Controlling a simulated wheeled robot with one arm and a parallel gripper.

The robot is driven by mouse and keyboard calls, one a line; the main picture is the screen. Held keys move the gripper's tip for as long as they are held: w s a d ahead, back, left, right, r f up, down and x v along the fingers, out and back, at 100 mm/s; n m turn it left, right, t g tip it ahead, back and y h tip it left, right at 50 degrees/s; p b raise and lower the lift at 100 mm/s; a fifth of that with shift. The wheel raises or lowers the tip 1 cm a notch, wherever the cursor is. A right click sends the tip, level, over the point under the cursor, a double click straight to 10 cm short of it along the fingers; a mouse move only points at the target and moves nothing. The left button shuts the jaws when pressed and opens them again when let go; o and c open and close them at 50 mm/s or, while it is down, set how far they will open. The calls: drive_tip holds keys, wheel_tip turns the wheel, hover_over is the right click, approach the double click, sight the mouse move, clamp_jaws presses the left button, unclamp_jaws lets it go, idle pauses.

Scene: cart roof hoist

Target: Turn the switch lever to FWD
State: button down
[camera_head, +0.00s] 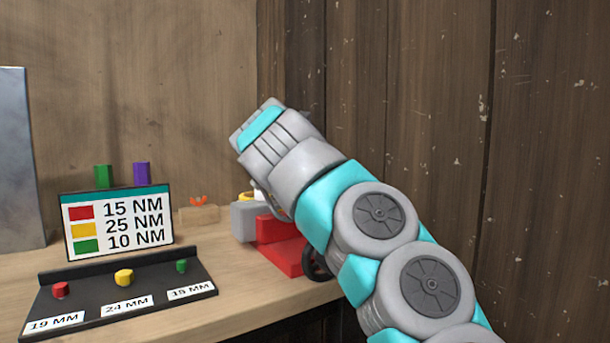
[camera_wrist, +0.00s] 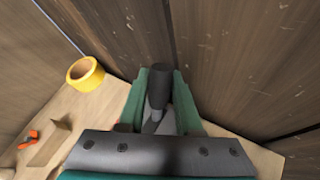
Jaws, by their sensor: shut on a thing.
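My gripper (camera_wrist: 159,98) shows in the wrist view with its two green fingers on either side of a dark, round-ended upright piece (camera_wrist: 160,76). The fingers are shut on this piece, which has a grey tapered part below it. I cannot tell for certain whether it is the switch lever, and no FWD mark is readable. In the head view my wrist hides the fingers and what they hold. A red and grey device (camera_head: 280,245) stands on the bench just below my wrist, partly covered by it.
The bench (camera_head: 235,290) holds a torque sign (camera_head: 118,222) and a black socket rack (camera_head: 125,292) at left. A yellow tape roll (camera_wrist: 86,74) and a wooden block (camera_wrist: 46,148) lie left of my gripper. Plank walls stand close behind and to the right.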

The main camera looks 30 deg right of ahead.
idle(0.3)
drive_tip(key=c, duration=0.6)
unclamp_jaws()
drive_tip(key=b+v, duration=0.1)
drive_tip(key=v, duration=0.6)
drive_tip(key=shift+s+a+r, duration=0.2)
drive_tip(key=shift+s+a, duration=0.05)
drive_tip(key=shift+s, duration=0.05)
